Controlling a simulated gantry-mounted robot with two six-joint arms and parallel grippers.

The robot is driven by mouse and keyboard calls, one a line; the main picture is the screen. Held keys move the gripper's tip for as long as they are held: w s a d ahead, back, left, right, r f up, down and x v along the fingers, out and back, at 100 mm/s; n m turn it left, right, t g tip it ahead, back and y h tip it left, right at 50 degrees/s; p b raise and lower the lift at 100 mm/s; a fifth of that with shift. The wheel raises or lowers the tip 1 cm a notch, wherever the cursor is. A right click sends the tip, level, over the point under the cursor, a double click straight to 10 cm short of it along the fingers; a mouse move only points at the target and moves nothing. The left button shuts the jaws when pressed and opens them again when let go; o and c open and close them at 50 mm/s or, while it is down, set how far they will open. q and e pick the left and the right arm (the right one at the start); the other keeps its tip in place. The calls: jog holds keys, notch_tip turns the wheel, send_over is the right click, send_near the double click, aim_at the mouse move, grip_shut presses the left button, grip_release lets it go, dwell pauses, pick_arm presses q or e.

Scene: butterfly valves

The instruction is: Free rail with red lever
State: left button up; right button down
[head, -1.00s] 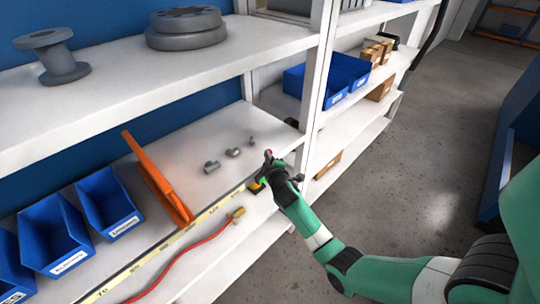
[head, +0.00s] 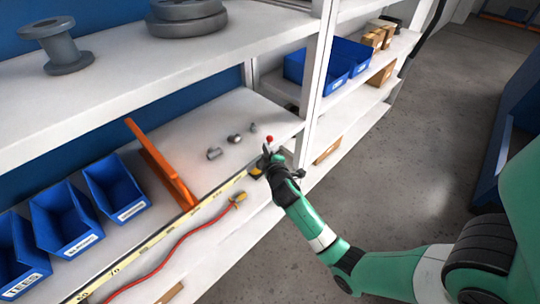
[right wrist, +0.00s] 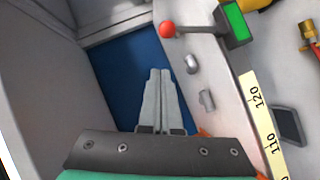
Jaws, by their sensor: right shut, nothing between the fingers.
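The rail with its yellow scale (head: 150,240) runs along the front of the shelf. The scale also shows in the right wrist view (right wrist: 262,125), near the marks 110 and 120. The red lever has a round red knob (head: 269,139) at the rail's far right end. In the right wrist view the red knob (right wrist: 168,29) sits on a thin rod leading to a dark unit with a green face (right wrist: 235,22). My right gripper (head: 266,153) is beside the lever; its fingers (right wrist: 159,75) are shut and empty, apart from the knob. My left gripper is not in view.
An orange plate (head: 160,165) stands across the shelf. Several grey fittings (head: 214,153) lie behind the rail. A red cable with a yellow plug (head: 238,198) lies in front. Blue bins (head: 115,188) stand at left. A white post (head: 315,90) rises close by.

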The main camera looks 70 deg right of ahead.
jog(key=v, duration=0.6)
jog(key=shift+r, duration=0.15)
jog(key=w+a+r+t+y+p, duration=0.15)
jog(key=w+a+r+t, duration=0.35)
jog(key=r, duration=0.9)
jog(key=w+a+r+t+p, duration=0.3)
jog(key=w+a+r, duration=0.45)
jog(key=r, duration=0.55)
jog(key=s+a+r+t+y+p, duration=0.1)
jog(key=a+r+t+y, duration=0.15)
jog(key=a+r, duration=0.4)
jog(key=s+a+r+m+t+y+p, duration=0.1)
jog(key=s+a+r+t, duration=0.15)
jog(key=r, duration=0.75)
jog(key=a+r+t+y, duration=0.25)
jog(key=a+r, duration=0.25)
jog(key=r, duration=0.3)
jog(key=s+a+r+t+y, duration=0.3)
jog(key=s+a+r+y, duration=0.2)
jog(key=s+r+y, duration=0.1)
jog(key=shift+s+a+r+y, duration=0.15)
jog(key=shift+s+r+y, duration=0.05)
jog(key=shift+s+y, duration=0.2)
